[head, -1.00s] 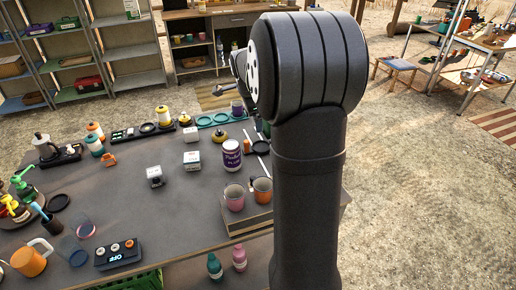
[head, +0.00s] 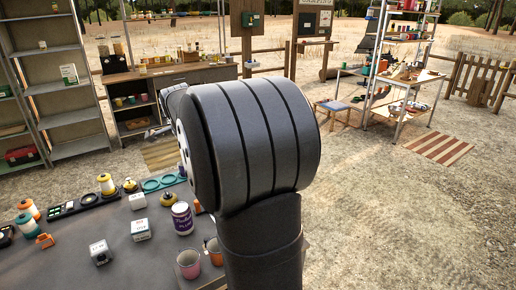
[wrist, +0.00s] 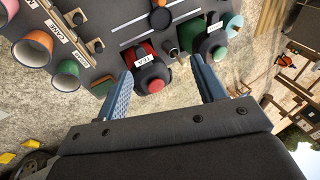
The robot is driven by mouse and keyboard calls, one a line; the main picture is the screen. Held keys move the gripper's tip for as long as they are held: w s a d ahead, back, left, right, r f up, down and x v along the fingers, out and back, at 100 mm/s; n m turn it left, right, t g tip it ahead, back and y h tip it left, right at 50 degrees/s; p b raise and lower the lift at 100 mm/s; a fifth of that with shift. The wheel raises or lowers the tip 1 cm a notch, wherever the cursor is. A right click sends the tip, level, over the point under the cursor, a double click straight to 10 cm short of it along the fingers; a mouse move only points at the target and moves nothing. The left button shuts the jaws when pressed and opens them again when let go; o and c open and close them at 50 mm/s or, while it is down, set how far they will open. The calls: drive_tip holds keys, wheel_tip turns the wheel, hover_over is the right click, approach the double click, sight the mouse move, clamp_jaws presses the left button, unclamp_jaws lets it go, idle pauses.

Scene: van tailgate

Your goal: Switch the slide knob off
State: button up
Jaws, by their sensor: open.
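My gripper (wrist: 163,88) is open in the wrist view, with its two blue fingers apart and nothing held. A dark device with a red round knob (wrist: 155,87) and a small white label shows between and just beyond the fingers. A dark round knob (wrist: 161,19) sits across pale straight strips on the grey table farther up the wrist view. I cannot tell for sure which part is the slide knob, and its label is not readable.
On the table (head: 75,226) stand a purple-labelled jar (head: 182,218), a pink cup (head: 188,264) and small white boxes (head: 140,230). In the wrist view, an orange cup (wrist: 33,47) and green cup (wrist: 66,74) are at left, a dark-green item (wrist: 216,42) at right.

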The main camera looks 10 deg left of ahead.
drive_tip(key=shift+f, duration=0.1)
drive_tip(key=c, duration=0.4)
drive_tip(key=shift+w+f+m, duration=0.1)
drive_tip(key=shift+f+m, duration=0.2)
drive_tip(key=shift+f, duration=0.05)
drive_tip(key=c, duration=0.3)
drive_tip(key=f+m, duration=0.2)
drive_tip(key=w+f+m, duration=0.1)
drive_tip(key=f+m, duration=0.1)
drive_tip(key=f, duration=0.1)
drive_tip(key=w+a+f+m+g+y, duration=0.1)
drive_tip(key=f+m, duration=0.1)
drive_tip(key=shift+w+a+f+m, duration=0.1)
drive_tip(key=shift+w+f+m, duration=0.1)
drive_tip(key=shift+f+m, duration=0.15)
clamp_jaws()
wheel_tip(320, 180, down, 8)
drive_tip(key=w+m+y, duration=0.1)
drive_tip(key=w+m, duration=0.1)
drive_tip(key=m, duration=0.6)
drive_tip(key=shift+w+f+g, duration=0.2)
drive_tip(key=shift+g, duration=0.2)
drive_tip(key=shift+m, duration=0.25)
